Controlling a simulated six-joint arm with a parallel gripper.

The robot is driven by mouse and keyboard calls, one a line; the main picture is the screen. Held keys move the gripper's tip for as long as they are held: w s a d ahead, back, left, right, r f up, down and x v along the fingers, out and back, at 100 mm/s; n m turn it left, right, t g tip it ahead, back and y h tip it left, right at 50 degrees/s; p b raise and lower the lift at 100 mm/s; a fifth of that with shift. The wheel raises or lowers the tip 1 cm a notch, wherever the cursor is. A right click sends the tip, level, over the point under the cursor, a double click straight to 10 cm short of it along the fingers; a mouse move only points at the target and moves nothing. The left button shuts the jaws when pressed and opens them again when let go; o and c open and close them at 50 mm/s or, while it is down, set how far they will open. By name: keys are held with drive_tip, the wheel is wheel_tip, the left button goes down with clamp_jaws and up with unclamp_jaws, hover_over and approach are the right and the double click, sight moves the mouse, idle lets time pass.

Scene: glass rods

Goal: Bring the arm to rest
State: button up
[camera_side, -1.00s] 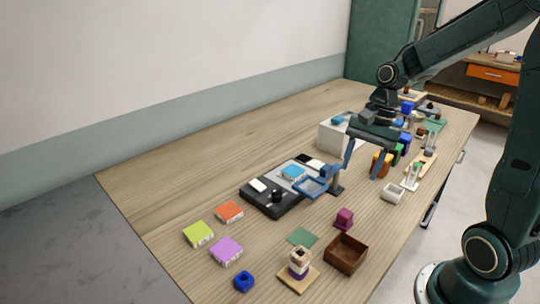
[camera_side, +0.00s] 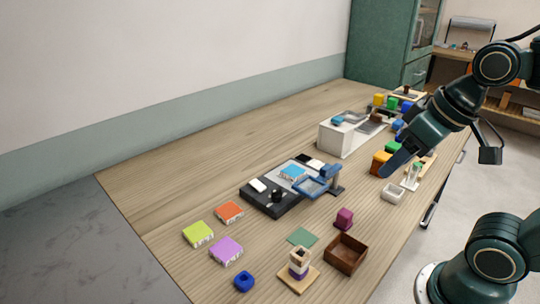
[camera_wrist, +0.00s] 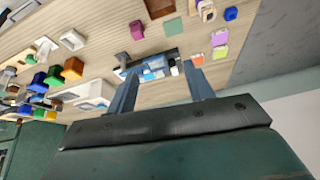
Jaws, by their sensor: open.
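My gripper (camera_wrist: 160,80) is open, with its two blue fingers apart and nothing between them in the wrist view. In the side view my gripper (camera_side: 394,163) is tilted, at the right part of the wooden table (camera_side: 200,150). One finger shows there, in front of the orange and green blocks in the picture. I cannot tell its height above the table or whether it touches anything.
A black device with a blue frame (camera_side: 312,187) stands mid-table, by a white box (camera_side: 341,140). A brown open box (camera_side: 345,254), a magenta piece (camera_side: 344,218) and a white ring-like piece (camera_side: 393,192) stand nearer. Coloured tiles lie at front left. The table's back left is clear.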

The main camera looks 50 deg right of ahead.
drive_tip(key=shift+s+a+r+n, duration=0.1)
drive_tip(key=shift+s+r+n, duration=0.05)
drive_tip(key=shift+s+n, duration=0.4)
idle(1.0)
